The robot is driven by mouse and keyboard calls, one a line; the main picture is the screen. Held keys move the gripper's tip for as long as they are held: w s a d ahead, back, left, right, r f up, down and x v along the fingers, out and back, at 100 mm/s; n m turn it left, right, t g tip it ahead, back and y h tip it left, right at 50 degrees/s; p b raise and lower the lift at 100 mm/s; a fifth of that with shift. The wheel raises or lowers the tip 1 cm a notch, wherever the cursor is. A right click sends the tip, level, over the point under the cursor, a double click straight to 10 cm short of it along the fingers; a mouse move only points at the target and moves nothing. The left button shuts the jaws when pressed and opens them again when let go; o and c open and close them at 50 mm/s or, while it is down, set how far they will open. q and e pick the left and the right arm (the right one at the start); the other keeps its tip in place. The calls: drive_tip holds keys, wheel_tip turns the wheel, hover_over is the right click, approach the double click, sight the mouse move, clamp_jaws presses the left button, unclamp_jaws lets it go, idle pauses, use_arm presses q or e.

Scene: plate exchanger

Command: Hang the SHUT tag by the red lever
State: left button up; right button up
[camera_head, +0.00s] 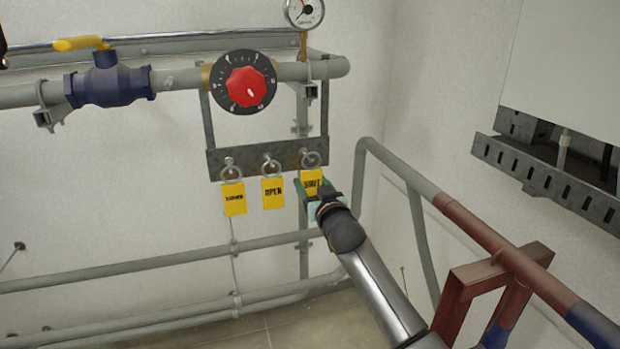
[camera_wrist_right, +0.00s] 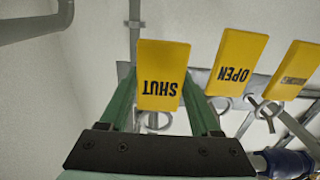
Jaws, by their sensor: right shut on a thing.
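The yellow SHUT tag (camera_head: 311,180) is at the right end of a grey hook rail (camera_head: 225,158), its ring (camera_head: 311,160) at the hook there. My right gripper (camera_head: 316,193) is at this tag from below. In the right wrist view, the SHUT tag (camera_wrist_right: 163,78) sits upside down between the green fingers of the right gripper (camera_wrist_right: 160,100), which is shut on it. Whether the ring is clear of the hook I cannot tell. No red lever shows; a red knob (camera_head: 246,87) on a black dial and a yellow lever (camera_head: 77,43) do.
The OPEN tag (camera_head: 273,193) and another yellow tag (camera_head: 234,199) hang to the left on the same rail. A blue valve (camera_head: 110,85) sits on the upper pipe. A grey and rust-red pipe (camera_head: 465,222) runs along the right, near my right arm.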

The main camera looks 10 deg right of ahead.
drive_tip(key=s+p, duration=0.4)
drive_tip(key=s, duration=0.2)
drive_tip(key=shift+s+d+r+p, duration=0.2)
drive_tip(key=shift+d+p, duration=0.05)
drive_tip(key=shift+p, duration=0.1)
idle(0.5)
drive_tip(key=shift+f, duration=0.1)
drive_tip(key=s+d+f+h, duration=0.1)
drive_tip(key=s+d, duration=0.1)
drive_tip(key=s, duration=2.3)
drive_tip(key=shift+s+f+m, duration=0.3)
drive_tip(key=shift+s+m, duration=0.1)
drive_tip(key=shift+a, duration=0.1)
